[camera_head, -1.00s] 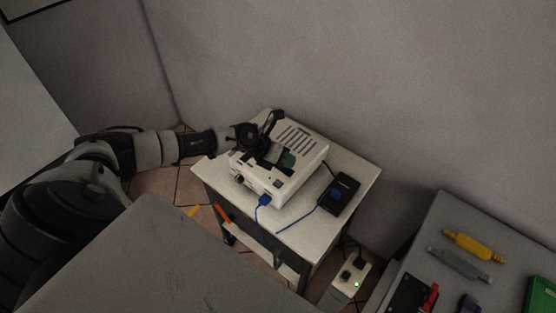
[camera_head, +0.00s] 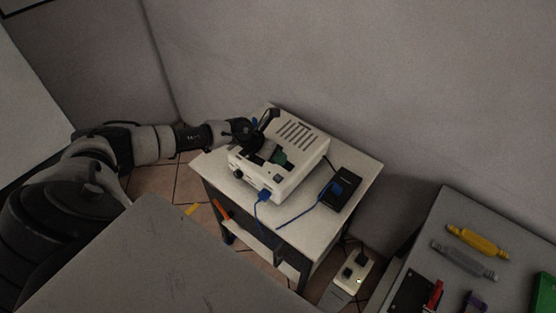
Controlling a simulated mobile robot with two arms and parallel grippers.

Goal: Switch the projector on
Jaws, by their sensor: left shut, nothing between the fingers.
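The white projector (camera_head: 305,147) sits on a small white table (camera_head: 360,172), with vent slots on its top and a lens at its front left. A blue cable (camera_head: 261,201) is plugged into its front side. My left gripper (camera_head: 262,146) is at the left part of the projector's top, beside a dark and green patch there. It is shut and empty. I cannot tell whether the fingertips touch the projector. The gripper hides part of the projector's top. My right gripper is not in view.
A black box (camera_head: 346,195) with a blue plug lies right of the projector. A white power strip (camera_head: 352,277) with black plugs is below. A grey table (camera_head: 431,236) at right holds yellow and grey tools. A grey surface (camera_head: 160,260) fills the lower left.

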